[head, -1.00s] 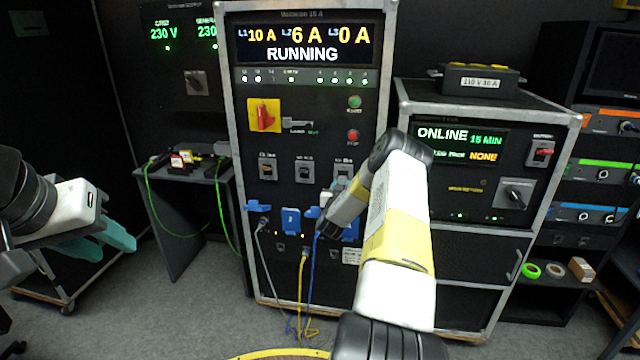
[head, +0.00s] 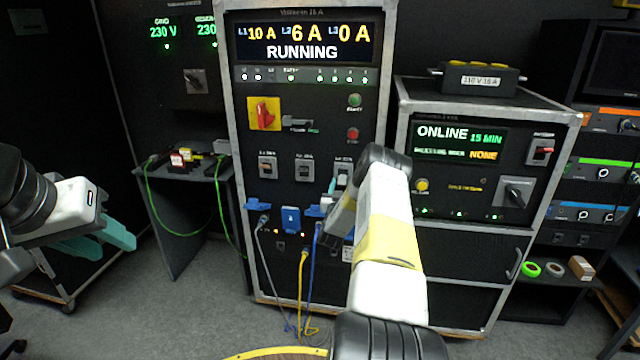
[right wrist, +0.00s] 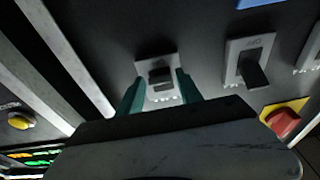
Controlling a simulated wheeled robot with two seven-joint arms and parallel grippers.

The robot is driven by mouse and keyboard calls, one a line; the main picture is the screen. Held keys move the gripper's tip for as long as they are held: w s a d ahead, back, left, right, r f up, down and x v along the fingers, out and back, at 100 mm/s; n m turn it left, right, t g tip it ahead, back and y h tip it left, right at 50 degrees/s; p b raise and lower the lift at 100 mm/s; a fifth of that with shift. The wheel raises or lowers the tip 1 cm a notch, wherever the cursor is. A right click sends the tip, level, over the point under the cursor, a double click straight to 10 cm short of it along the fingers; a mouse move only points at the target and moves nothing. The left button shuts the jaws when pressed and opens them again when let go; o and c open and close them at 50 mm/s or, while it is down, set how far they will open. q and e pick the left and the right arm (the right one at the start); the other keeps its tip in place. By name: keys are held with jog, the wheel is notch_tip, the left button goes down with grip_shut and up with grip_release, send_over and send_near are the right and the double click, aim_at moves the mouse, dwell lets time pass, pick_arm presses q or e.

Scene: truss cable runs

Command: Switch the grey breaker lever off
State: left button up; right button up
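Three breakers stand in a row on the tall cabinet in the head view: a left one (head: 267,167), a middle one (head: 304,169) and a right one (head: 342,172), partly hidden by my right arm. In the right wrist view, a dark grey lever (right wrist: 160,76) on a light plate lies between the teal fingers of my right gripper (right wrist: 161,84). The gripper is open, one finger each side; contact cannot be told. A neighbouring breaker (right wrist: 252,68) is to its right. My left gripper (head: 112,244) is open and empty at the far left.
A red rotary switch on yellow (head: 264,115) sits above the breakers. Blue connectors (head: 291,220) with hanging cables are below them. The display (head: 305,43) reads RUNNING. A second cabinet (head: 465,250) with a yellow lamp (head: 422,185) stands to the right.

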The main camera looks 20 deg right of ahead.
jog(key=shift+o, duration=0.2)
jog(key=v, duration=0.7)
jog(key=shift+s+a, duration=0.25)
jog(key=shift+s, duration=0.05)
